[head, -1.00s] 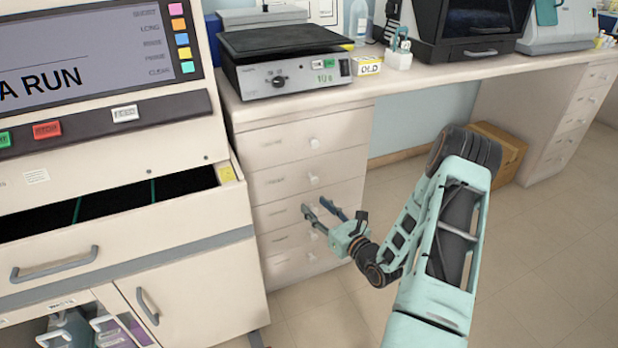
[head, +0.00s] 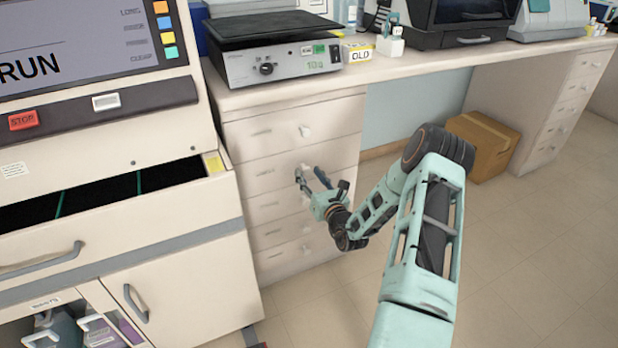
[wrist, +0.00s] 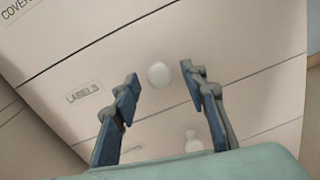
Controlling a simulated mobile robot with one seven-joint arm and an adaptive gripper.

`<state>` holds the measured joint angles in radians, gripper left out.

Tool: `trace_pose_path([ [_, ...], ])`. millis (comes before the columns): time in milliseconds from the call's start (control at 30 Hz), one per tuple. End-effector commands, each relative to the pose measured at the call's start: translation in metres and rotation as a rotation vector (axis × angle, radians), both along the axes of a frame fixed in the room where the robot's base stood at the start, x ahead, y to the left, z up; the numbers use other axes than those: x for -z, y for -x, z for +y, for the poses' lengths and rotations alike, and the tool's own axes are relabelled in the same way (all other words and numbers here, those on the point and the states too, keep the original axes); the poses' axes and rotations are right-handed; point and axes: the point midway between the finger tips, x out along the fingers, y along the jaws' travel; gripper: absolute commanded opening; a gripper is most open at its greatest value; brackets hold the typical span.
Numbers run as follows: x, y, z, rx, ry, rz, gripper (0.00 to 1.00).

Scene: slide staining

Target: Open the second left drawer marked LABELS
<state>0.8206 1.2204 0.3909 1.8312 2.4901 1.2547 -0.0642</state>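The drawer marked LABELS (head: 278,173) is the second one down in the left drawer stack, and it looks shut. Its LABELS tag (wrist: 84,92) and round white knob (wrist: 158,75) show in the wrist view. My gripper (wrist: 160,73) is open, with one blue finger on each side of the knob in that view. I cannot tell whether the fingers touch the knob. In the head view my gripper (head: 310,177) is in front of this drawer and covers most of its knob.
The drawer above (wrist: 90,30) has a tag starting COVER. A lower knob (wrist: 193,140) shows below my fingers. A staining machine (head: 110,235) with a projecting tray stands left of the stack. A balance-like device (head: 275,62) sits on the bench. Floor to the right is clear, with a cardboard box (head: 490,147) behind.

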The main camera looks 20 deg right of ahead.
Motion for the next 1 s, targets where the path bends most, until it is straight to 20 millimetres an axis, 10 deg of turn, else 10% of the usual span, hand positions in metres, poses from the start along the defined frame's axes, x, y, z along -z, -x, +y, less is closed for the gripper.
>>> trace_pose_path([
  [300,-0.0007,-0.0032,0.0003,0.000,0.000,0.000,0.40],
  [667,-0.0004,-0.0029,0.0002,-0.001,0.000,0.000,0.00],
  [1000,-0.0004,-0.0019,-0.0007,0.000,0.000,0.000,0.00],
])
